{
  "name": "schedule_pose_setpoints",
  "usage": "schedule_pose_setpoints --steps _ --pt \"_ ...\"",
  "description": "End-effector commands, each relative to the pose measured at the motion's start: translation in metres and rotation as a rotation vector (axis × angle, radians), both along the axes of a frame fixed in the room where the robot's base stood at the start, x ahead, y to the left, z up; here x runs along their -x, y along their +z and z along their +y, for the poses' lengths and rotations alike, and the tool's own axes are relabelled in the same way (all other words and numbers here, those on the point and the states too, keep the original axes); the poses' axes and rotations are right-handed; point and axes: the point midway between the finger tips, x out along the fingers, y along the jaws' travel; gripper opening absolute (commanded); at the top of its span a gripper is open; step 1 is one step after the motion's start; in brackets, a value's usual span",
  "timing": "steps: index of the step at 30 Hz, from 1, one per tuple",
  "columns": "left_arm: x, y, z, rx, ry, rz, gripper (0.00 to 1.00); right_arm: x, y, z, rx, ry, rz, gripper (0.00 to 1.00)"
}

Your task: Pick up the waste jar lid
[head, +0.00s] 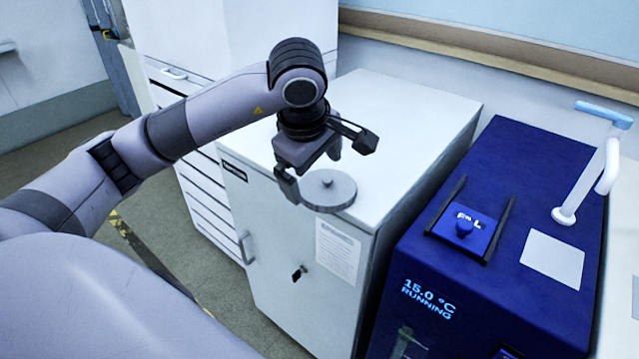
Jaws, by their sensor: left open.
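A round grey disc with a small knob on top, which looks like the waste jar lid (330,190), shows at the front of the white cabinet's top. Its near rim overlaps the cabinet's front edge in the picture; I cannot tell whether it rests there or hangs over. My left gripper (326,163) is open just above and behind the lid. One finger is at the lid's left side, the other reaches to the right above the cabinet top. I cannot tell whether the left finger touches the lid. No jar shows. My right gripper is not in view.
The white cabinet (400,115) has a mostly clear top. A blue machine (470,275) reading 15.0 °C RUNNING stands to its right, with a blue knobbed plate (464,228) and a white upright handle (590,180) on top. A taller white unit (240,30) stands behind left.

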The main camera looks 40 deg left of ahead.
Motion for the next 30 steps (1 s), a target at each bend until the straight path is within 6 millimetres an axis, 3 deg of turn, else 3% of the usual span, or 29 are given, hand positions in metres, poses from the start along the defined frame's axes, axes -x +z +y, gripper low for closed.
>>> schedule_pose_setpoints --steps 12,21,27,30 --pt "-0.022 -0.051 0.007 0.002 0.003 0.004 1.0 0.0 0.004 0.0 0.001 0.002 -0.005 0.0" --pt "-0.024 -0.056 0.008 0.002 0.003 0.0 1.0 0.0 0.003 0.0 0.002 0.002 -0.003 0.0" --pt "-0.023 -0.056 0.008 0.002 0.004 0.001 0.44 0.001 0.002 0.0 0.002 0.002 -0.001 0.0" --pt "-0.023 -0.056 0.008 0.002 0.003 0.002 0.44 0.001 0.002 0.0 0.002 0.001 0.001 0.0"
